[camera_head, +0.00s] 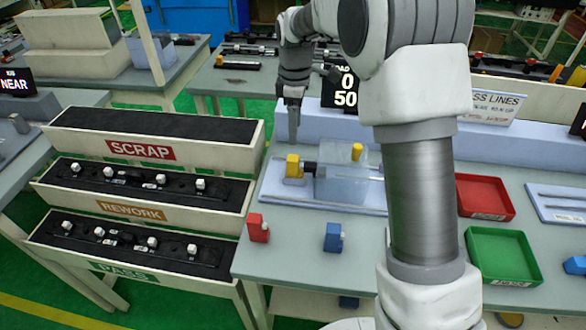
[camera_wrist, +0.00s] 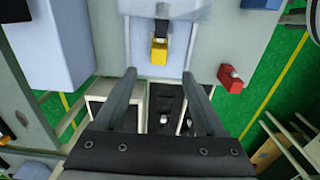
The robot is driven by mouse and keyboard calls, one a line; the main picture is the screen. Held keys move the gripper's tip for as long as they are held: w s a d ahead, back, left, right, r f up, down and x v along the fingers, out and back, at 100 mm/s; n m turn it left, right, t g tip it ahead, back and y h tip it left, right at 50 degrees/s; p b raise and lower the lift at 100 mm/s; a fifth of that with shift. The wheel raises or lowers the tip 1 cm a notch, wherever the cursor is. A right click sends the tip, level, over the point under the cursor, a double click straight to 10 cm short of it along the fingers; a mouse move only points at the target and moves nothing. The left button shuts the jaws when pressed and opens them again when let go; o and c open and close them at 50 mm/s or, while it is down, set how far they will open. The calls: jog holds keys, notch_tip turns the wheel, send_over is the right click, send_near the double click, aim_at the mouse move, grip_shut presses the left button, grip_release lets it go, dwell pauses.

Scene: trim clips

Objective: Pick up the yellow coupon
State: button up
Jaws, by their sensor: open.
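The yellow coupon (camera_head: 293,166) is a small yellow block at the left end of a pale blue fixture (camera_head: 330,198) on the grey table. A dark rod end lies close to its right side in the head view. It also shows in the wrist view (camera_wrist: 159,51), above and beyond my fingertips, near the middle. My gripper (camera_head: 293,128) points down above the coupon in the head view.
A clear block (camera_head: 343,182) and an upright yellow piece (camera_head: 357,151) stand right of the coupon. A red block (camera_head: 258,228) and a blue block (camera_head: 334,237) stand in front. Labelled bins (camera_head: 150,205) are at left; red (camera_head: 484,197) and green (camera_head: 503,256) trays at right.

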aim_at(294, 158)
notch_tip(294, 158, down, 13)
jog(key=shift+w+a+f, duration=0.1)
grip_shut()
dwell(0.7)
